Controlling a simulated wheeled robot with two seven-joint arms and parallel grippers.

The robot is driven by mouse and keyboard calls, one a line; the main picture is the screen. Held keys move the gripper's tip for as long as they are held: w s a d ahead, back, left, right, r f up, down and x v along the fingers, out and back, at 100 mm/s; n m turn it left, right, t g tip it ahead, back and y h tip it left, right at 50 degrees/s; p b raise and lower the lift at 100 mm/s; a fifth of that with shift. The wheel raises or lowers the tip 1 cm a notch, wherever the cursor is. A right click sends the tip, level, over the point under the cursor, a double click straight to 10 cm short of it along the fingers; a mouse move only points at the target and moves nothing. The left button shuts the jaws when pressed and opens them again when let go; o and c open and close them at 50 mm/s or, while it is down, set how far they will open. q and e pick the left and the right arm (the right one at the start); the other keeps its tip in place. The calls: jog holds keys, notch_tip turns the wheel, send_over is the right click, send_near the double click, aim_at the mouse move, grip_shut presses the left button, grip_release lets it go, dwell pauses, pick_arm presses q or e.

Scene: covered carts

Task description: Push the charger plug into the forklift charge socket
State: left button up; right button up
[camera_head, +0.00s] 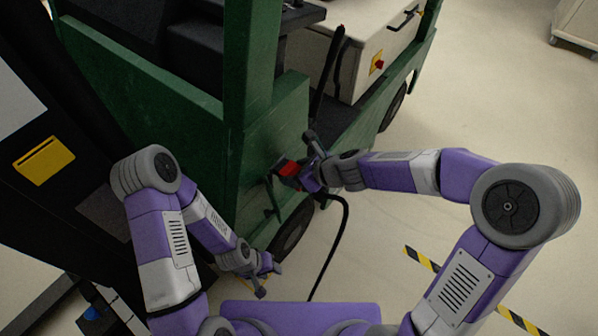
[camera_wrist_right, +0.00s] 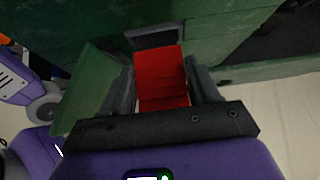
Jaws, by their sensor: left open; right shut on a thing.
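The red charger plug (camera_head: 289,168) is held at the green forklift's side (camera_head: 190,95). My right gripper (camera_head: 294,174) is shut on the plug, whose red body also shows between the fingers in the right wrist view (camera_wrist_right: 161,78). The grey-framed charge socket (camera_wrist_right: 150,39) lies straight ahead of the plug's front end. The plug hides the lower part of the socket. I cannot tell whether the plug touches it or has entered it. A green flap (camera_wrist_right: 88,92) hangs open beside the socket. My left gripper (camera_head: 267,278) is open and empty, low near the front wheel.
A black cable (camera_head: 338,238) hangs from the plug to the floor. The forklift's front wheel (camera_head: 291,229) is below the socket. Yellow-black floor tape (camera_head: 422,260) lies at the right. The floor right of the forklift (camera_head: 480,110) is clear. A pale cart (camera_head: 577,28) stands far right.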

jog(key=shift+w+a, duration=0.5)
jog(key=shift+a, duration=0.2)
jog(key=o, duration=1.3)
jog(key=shift+o, duration=0.2)
jog(key=p+v, duration=0.3)
jog(key=v, duration=0.3)
jog(key=shift+s+d+r+p, duration=0.1)
jog(key=shift+d+r+p, duration=0.1)
jog(key=shift+r+p, duration=0.15)
jog(key=shift+s+d+r, duration=0.2)
jog(key=shift+d, duration=0.05)
